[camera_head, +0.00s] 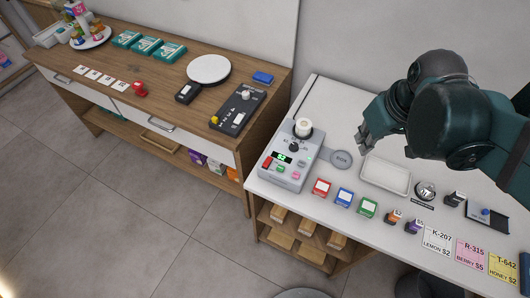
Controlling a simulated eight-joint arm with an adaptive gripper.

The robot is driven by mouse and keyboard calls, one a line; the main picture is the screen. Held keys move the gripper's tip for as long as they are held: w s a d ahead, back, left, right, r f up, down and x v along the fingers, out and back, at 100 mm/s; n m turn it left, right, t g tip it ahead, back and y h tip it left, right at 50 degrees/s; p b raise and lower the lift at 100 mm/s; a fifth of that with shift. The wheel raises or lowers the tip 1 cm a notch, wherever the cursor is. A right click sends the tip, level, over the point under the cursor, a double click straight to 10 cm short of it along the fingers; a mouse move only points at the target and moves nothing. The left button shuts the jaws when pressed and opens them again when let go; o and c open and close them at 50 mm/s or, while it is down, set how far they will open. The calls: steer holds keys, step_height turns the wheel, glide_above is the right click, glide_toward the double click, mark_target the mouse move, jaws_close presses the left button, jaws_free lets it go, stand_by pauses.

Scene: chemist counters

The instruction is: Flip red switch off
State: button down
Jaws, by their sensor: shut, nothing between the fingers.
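Whether the switch is on or off is too small to tell. A white cylinder (303,126) stands on the device's back. My gripper (362,137) is shut and empty, above the counter to the right of the device, apart from it. My teal arm reaches in from the right.
Red (321,187), blue (345,196) and green (368,207) boxes line the front edge. Price cards (437,241) lie farther right. A wooden counter (150,75) stands at left.

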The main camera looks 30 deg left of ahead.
steer(key=a+n+g+p, duration=0.3)
steer(key=a+n+p, duration=0.2)
steer(key=a, duration=0.9)
steer(key=n+g+h+p, duration=0.2)
steer(key=n+p, duration=0.3)
glide_above(264, 163)
steer(key=w, duration=0.3)
steer(key=shift+f, duration=0.45)
steer(key=shift+s+f, duration=0.1)
steer(key=shift+f, duration=0.1)
steer(key=shift+s+f+p, duration=0.15)
steer(key=shift+s+f, duration=0.25)
steer(key=shift+f, duration=1.85)
steer(key=shift+s+f+p, duration=0.2)
steer(key=shift+s+f, duration=0.15)
steer(key=shift+f, duration=1.85)
steer(key=shift+s+f+p, duration=0.15)
steer(key=shift+s+f, duration=0.25)
steer(key=shift+f, duration=1.85)
steer(key=shift+f, duration=0.1)
